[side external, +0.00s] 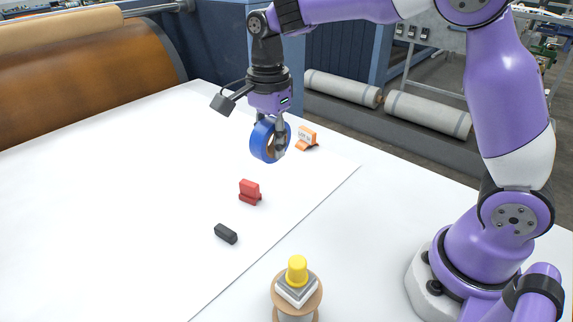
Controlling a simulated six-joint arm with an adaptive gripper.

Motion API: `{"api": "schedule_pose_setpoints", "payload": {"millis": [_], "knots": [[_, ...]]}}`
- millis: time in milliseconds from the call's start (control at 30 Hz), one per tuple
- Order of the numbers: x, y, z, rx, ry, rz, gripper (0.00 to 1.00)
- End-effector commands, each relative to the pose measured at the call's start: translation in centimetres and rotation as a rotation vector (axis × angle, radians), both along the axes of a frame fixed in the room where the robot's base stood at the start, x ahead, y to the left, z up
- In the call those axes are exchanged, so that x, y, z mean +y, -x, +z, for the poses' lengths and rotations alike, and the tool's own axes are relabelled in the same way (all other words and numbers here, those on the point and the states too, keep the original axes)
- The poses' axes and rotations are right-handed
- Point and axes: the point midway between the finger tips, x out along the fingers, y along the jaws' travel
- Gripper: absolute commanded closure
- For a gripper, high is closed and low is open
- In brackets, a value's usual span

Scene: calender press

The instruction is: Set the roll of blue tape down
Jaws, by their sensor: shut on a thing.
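The roll of blue tape (260,142) hangs upright in my gripper (279,148), above the white table. It is a blue ring with a brown core. My gripper is shut on the side of the ring, and the finger on the far side is partly hidden by the roll. The roll appears clear of the white surface (110,220), though its exact height is hard to judge from this one view.
A red block piece (249,192) and a black block (226,233) lie on the sheet below the roll. An orange-and-white labelled holder (307,139) stands just right of my gripper. A yellow-topped stamp-like object (297,272) sits on a round wooden stand in front. The left sheet area is clear.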

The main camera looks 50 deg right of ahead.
Motion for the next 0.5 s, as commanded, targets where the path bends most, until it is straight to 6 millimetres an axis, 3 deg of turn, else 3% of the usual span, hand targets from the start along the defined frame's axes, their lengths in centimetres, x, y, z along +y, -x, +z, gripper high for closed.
{"api": "schedule_pose_setpoints", "payload": {"millis": [67,167,500], "knots": [[1.1,-0.7,-0.3,0.002,0.000,-0.013,1.00],[0.6,-1.4,-1.0,0.003,0.000,-0.027,1.00],[-6.9,-4.6,-5.9,0.001,0.000,-0.029,1.00]]}}
